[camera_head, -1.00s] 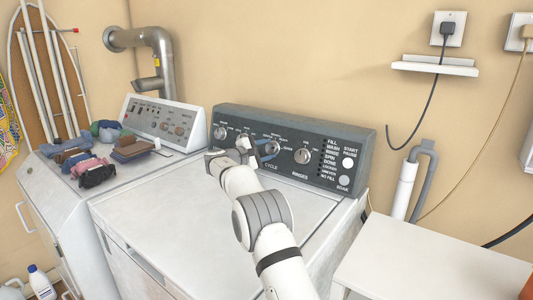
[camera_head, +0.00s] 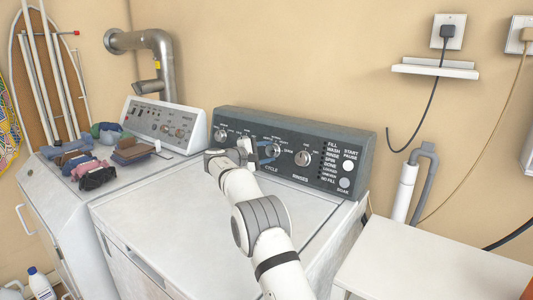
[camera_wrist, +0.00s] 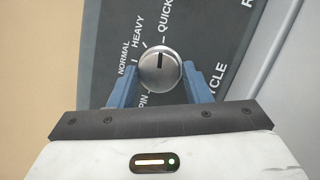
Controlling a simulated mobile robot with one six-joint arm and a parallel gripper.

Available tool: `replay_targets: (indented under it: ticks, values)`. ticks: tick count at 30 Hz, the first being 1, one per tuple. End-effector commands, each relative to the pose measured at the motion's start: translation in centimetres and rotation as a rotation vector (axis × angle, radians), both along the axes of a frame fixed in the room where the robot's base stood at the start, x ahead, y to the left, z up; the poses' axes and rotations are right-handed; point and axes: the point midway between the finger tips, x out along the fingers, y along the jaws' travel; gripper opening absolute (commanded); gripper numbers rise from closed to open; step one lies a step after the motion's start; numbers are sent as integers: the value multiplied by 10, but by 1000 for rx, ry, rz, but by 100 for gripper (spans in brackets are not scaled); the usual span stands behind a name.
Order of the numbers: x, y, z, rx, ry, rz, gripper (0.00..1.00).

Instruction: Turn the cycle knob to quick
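The cycle knob (camera_wrist: 160,67) is a round silver dial with a dark pointer line. In the wrist view its line points up, close to the mark at QUICK. The words NORMAL, HEAVY and SPIN stand to its left. My gripper (camera_wrist: 160,80) has its blue fingers on both sides of the knob, with what looks like a thin gap at each side. In the head view the cycle knob (camera_head: 274,149) shows on the washer's dark panel (camera_head: 233,121), and my gripper (camera_head: 262,153) is in front of it, partly hiding the dial's left side.
A rinses knob (camera_head: 303,158) is just right of the cycle knob and another knob (camera_head: 221,135) is at the panel's left. Folded clothes (camera_head: 85,160) lie on the machine at left. The washer top (camera_head: 165,215) is clear. A white table (camera_head: 430,260) stands at right.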

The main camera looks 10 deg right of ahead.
Motion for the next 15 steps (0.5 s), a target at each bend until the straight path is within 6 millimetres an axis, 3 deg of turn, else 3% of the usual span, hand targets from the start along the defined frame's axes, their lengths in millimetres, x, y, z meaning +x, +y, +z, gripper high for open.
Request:
replay_targets:
  ticks: [7, 15]
  values:
    - [0, 0, 0, -1, 2, 0, 63]
    - [-1, 3, 0, -2, 1, 1, 63]
